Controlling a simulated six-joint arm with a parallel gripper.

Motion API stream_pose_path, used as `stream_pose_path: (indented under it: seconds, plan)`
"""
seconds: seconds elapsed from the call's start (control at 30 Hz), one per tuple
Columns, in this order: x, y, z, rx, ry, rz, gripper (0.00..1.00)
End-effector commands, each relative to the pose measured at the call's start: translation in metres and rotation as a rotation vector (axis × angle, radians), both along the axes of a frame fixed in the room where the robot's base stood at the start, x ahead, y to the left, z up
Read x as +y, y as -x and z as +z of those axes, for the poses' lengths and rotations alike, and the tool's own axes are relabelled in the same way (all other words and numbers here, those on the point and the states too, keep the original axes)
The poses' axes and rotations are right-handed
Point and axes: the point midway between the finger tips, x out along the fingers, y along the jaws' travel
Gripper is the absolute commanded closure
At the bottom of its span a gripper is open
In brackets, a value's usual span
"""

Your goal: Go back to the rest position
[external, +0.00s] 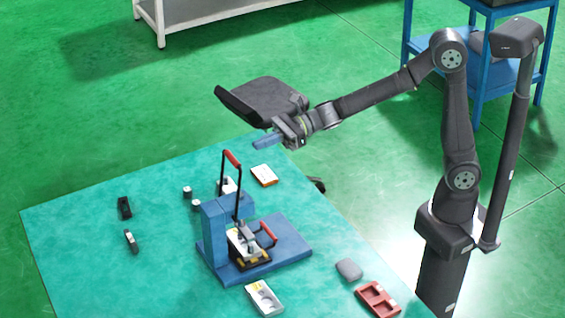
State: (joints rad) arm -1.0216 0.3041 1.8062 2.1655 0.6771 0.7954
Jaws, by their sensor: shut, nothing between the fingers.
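My gripper (264,142) is at the end of my arm, raised above the far right edge of the teal table (90,215). The fixture has a tall lever with a red grip (232,158) standing upright and a shorter red handle (268,234) to the right. A light-coloured block with a dark part sits in the fixture, partly hidden by the levers.
An orange-and-white box (264,175) lies behind the fixture. Small dark parts (125,208) lie at left. A pale tray (264,298), a grey block (349,270) and a red tray (377,299) lie at the front right. A black chair (265,98) stands behind my gripper.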

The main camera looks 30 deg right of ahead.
Motion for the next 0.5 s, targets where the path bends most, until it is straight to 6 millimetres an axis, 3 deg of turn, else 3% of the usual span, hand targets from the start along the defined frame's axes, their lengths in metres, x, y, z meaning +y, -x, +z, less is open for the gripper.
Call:
stream_pose_path:
  seconds: [0.33,0.5]
  plan:
    - [0.062,0.001,-0.012,0.0,-0.003,0.003,1.0]
    - [0.028,-0.001,-0.018,0.0,-0.005,-0.002,1.0]
